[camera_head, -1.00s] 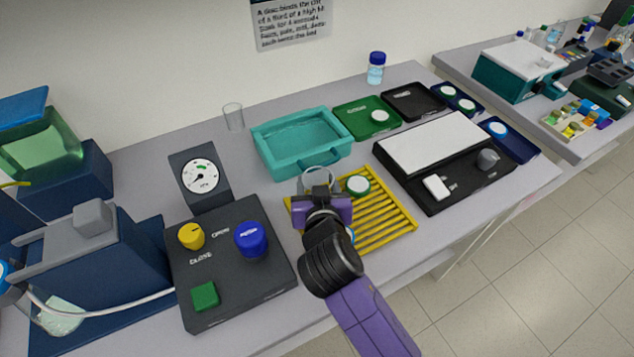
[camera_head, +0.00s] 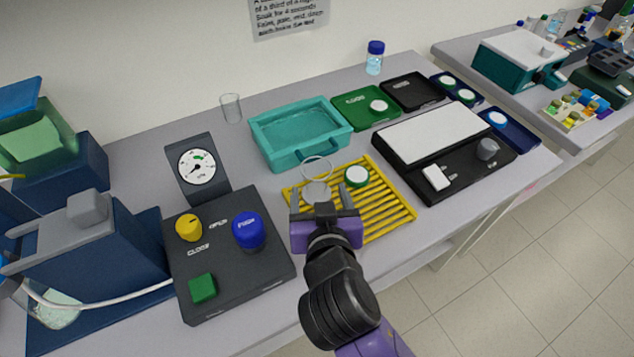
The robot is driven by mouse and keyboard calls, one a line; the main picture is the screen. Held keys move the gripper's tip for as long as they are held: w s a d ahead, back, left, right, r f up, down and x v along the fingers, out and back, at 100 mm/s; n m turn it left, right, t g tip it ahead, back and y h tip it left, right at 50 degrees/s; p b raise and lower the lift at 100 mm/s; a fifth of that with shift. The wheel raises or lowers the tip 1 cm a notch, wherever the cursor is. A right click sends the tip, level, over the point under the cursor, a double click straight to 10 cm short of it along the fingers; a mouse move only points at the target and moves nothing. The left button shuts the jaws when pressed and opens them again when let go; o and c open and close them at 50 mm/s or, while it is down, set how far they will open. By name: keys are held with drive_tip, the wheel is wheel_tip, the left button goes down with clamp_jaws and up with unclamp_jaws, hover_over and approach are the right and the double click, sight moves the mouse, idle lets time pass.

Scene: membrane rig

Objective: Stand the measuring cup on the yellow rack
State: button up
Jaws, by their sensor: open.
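The clear measuring cup (camera_head: 317,172) stands, seemingly upright, at the far left part of the yellow rack (camera_head: 385,222). Its round rim shows, and its lower part is partly hidden by my gripper. My gripper (camera_head: 323,203) is open, on the near side of the cup, with its two fingers spread apart. I cannot tell whether the fingers are fully clear of the cup. A white disc in a green-rimmed holder (camera_head: 357,176) sits on the rack just right of the cup.
A teal tray (camera_head: 285,160) stands behind the rack, and a black box with a white plate (camera_head: 435,135) is to the right. A dark control box (camera_head: 225,285) with knobs is close on the left. Another clear glass (camera_head: 231,108) stands at the back.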

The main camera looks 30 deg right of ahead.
drive_tip(key=shift+v, duration=1.45)
